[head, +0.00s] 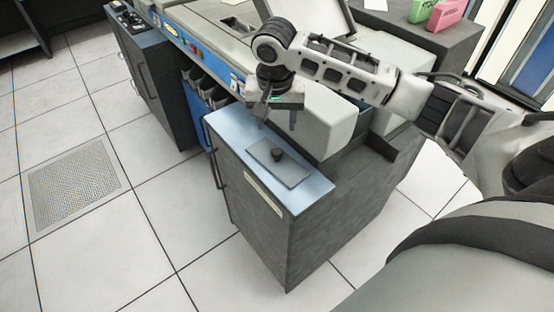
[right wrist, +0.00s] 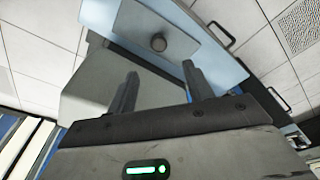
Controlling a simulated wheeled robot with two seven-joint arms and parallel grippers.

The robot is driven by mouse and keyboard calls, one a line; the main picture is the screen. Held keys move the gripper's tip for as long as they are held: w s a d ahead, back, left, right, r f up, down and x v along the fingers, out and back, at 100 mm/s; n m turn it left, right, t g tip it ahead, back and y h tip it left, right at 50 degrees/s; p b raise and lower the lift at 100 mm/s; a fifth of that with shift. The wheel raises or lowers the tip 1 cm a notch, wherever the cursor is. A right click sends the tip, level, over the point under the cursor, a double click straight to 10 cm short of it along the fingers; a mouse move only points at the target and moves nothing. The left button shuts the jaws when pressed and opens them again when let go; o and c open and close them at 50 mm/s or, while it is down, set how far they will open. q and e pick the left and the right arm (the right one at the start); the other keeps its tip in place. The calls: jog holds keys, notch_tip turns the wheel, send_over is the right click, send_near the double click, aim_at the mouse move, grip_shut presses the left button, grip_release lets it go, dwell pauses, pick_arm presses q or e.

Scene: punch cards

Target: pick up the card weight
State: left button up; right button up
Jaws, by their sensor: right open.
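The card weight (head: 278,161) is a flat grey plate with a dark round knob, lying on the light blue top of a dark cabinet (head: 262,215). In the right wrist view the card weight (right wrist: 154,36) shows beyond the fingertips, with its knob near the middle top. My right gripper (head: 270,107) is above the back part of the cabinet, behind the knob and apart from it. In the right wrist view the two fingers of my right gripper (right wrist: 160,84) are spread with nothing between them. My left gripper is not in view.
A pale rounded machine housing (head: 325,125) stands at the back of the cabinet, close to my right gripper. A larger machine with a blue front panel (head: 205,55) is at the back left. Pink (head: 450,12) and green card blocks lie at the back right. Tiled floor is clear at left.

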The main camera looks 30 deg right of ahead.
send_over(277, 151)
jog(key=f, duration=0.6)
jog(key=shift+a+f, duration=0.2)
jog(key=shift+f, duration=0.05)
jog(key=shift+d+f, duration=0.2)
jog(key=shift+f, duration=2.4)
jog(key=shift+w, duration=0.1)
grip_shut()
